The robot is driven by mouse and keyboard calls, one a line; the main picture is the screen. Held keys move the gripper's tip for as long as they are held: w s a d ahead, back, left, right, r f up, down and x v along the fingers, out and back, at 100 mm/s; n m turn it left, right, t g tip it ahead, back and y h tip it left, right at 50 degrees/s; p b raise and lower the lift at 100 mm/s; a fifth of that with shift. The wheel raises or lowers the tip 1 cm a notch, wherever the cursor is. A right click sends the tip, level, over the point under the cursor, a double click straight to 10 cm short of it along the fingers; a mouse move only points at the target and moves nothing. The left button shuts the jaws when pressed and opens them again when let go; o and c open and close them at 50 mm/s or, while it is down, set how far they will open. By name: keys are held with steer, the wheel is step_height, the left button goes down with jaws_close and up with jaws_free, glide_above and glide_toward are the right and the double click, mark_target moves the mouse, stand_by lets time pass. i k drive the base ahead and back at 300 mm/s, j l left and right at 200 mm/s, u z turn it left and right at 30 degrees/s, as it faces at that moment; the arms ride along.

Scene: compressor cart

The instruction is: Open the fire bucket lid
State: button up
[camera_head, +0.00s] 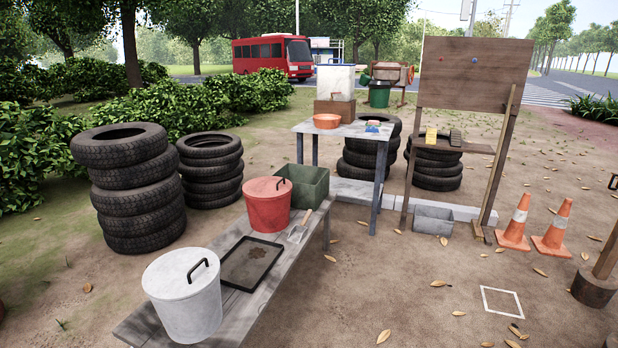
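A red bucket (268,213) stands on a low grey wooden bench (240,312). Its red lid (262,187) is on top and looks closed, with a dark handle (281,184) on its right side. A white bucket (190,313) stands nearer on the same bench. Its white lid (180,270) is also on, with a black arched handle (198,267). My gripper is not in view.
Between the buckets lie a black tray (232,284) and a trowel (299,229). A green crate (308,187) stands behind the red bucket. Tire stacks (132,190) stand at left, traffic cones (516,222) at right. The ground right of the bench is mostly clear.

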mark_target(264, 187)
steer(key=i+z, duration=0.2)
steer(key=i, duration=0.65)
steer(key=i+j+z, duration=0.1)
steer(key=i+z, duration=0.15)
steer(key=i, duration=0.6)
steer(key=i+u, duration=0.35)
steer(key=i+l+u, duration=0.1)
steer(key=i+u, duration=0.2)
steer(key=i+l+u, duration=0.2)
steer(key=i+u, duration=0.15)
steer(key=i+l+u, duration=0.15)
steer(key=i+u, duration=0.25)
steer(key=i+l+u, duration=0.55)
steer(key=u, duration=0.2)
